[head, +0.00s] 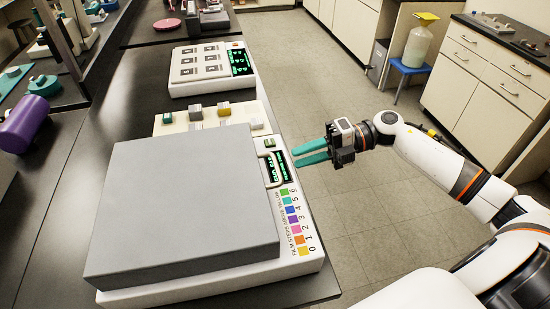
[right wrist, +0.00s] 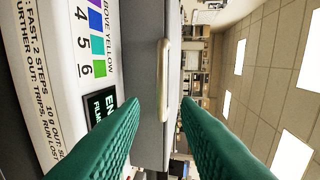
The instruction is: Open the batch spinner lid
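The batch spinner (head: 310,262) appears to be the white machine on the dark bench, with a colour scale and a green display along its right side. Its broad grey lid (head: 185,200) lies flat and closed on top. A pale loop handle (head: 270,168) is on the lid's right edge. It also shows upright in the right wrist view as a cream bar handle (right wrist: 163,85) on the grey lid edge (right wrist: 148,40). My right gripper (head: 297,156) has teal fingers, open and empty, just right of the handle. In the right wrist view the handle appears between and beyond the fingertips (right wrist: 160,105).
Small blocks on a cream tray (head: 170,126) and another white device (head: 210,68) stand behind the spinner. A purple cylinder (head: 24,122) lies at the left. The aisle floor (head: 355,215) right of the bench is clear; cabinets (head: 485,85) stand beyond it.

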